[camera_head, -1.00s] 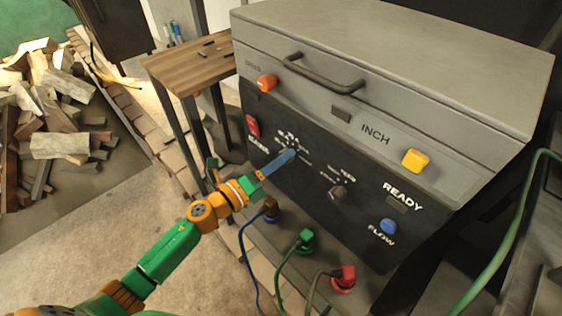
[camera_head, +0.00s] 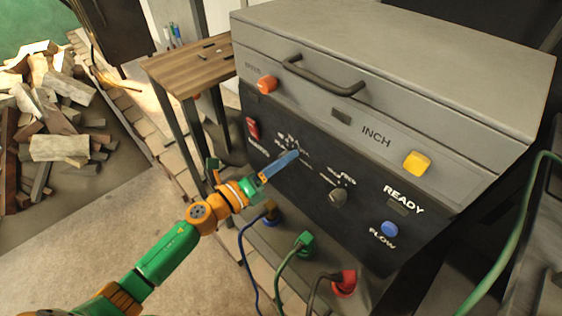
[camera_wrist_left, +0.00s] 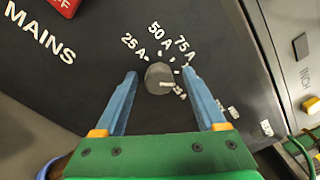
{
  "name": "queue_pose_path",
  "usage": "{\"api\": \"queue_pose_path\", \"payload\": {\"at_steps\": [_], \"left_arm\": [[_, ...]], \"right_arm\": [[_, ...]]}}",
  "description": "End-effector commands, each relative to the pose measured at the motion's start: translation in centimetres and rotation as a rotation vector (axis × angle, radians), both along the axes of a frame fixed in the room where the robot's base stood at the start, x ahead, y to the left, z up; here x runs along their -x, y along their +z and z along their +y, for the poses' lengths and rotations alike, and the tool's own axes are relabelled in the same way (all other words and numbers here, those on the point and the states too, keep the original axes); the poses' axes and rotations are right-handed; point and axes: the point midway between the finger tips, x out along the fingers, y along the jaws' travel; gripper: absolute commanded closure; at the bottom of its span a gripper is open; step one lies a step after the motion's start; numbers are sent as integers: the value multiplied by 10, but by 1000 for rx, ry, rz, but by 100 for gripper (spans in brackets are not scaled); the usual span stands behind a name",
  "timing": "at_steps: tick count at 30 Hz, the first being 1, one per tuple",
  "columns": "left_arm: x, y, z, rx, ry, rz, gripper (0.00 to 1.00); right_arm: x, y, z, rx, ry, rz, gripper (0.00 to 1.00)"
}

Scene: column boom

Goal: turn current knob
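The current knob (camera_wrist_left: 159,78) is a dark round dial on the machine's black front panel, with 25 A, 50 A and 75 A printed around it. In the left wrist view it sits between the tips of my left gripper (camera_wrist_left: 160,85), whose blue fingers are spread apart with gaps on both sides of the knob. In the head view my left gripper (camera_head: 280,165) reaches the panel and hides the knob. A pale marker shows at the knob's lower right, by partly hidden lettering. My right gripper is not in view.
A second knob (camera_head: 338,195) sits to the right on the panel. A red mains switch (camera_head: 253,128), a blue flow button (camera_head: 389,228) and a yellow inch button (camera_head: 416,164) surround it. Cables plug in below, including a green plug (camera_head: 305,241). A wooden table (camera_head: 190,67) stands left.

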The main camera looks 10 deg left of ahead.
Motion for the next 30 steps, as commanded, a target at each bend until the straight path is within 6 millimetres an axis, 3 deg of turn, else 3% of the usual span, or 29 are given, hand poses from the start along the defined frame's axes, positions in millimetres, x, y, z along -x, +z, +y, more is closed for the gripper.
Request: {"api": "queue_pose_path", "payload": {"at_steps": [8, 18, 30], "left_arm": [[3, -3, 2, -1, -1, 5, 28], [54, -5, 37, 0, 0, 5, 28], [58, -2, 40, -1, -1, 2, 28]], "right_arm": [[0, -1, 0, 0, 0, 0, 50], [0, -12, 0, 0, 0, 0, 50], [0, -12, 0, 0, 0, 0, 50]]}}
